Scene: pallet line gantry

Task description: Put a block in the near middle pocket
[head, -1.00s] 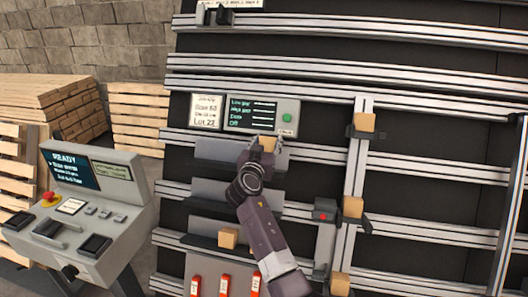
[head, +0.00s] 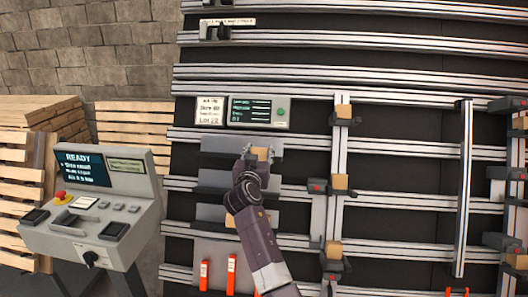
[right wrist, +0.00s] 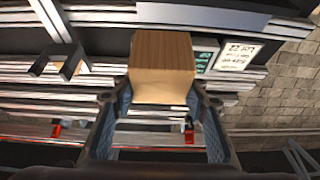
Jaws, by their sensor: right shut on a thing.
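My right gripper (head: 261,157) is shut on a light wooden block (head: 260,153) in front of the upper grey shelf (head: 225,145), below the small display panel. The right wrist view shows the block (right wrist: 162,68) between the two fingers, clear of any surface I can make out. Other wooden blocks sit in dark holders along a vertical rail: an upper one (head: 342,111), a middle one (head: 340,181) and a lower one (head: 333,250). I cannot tell for sure which place is the near middle pocket. My left gripper is not in view.
A display panel (head: 257,112) with a green button is on the rack. More blocks stand at the right edge, such as one (head: 517,173) by the rails. Red-orange handles (head: 231,275) are at the bottom. A control console (head: 90,215) and wooden pallets (head: 133,120) are at left.

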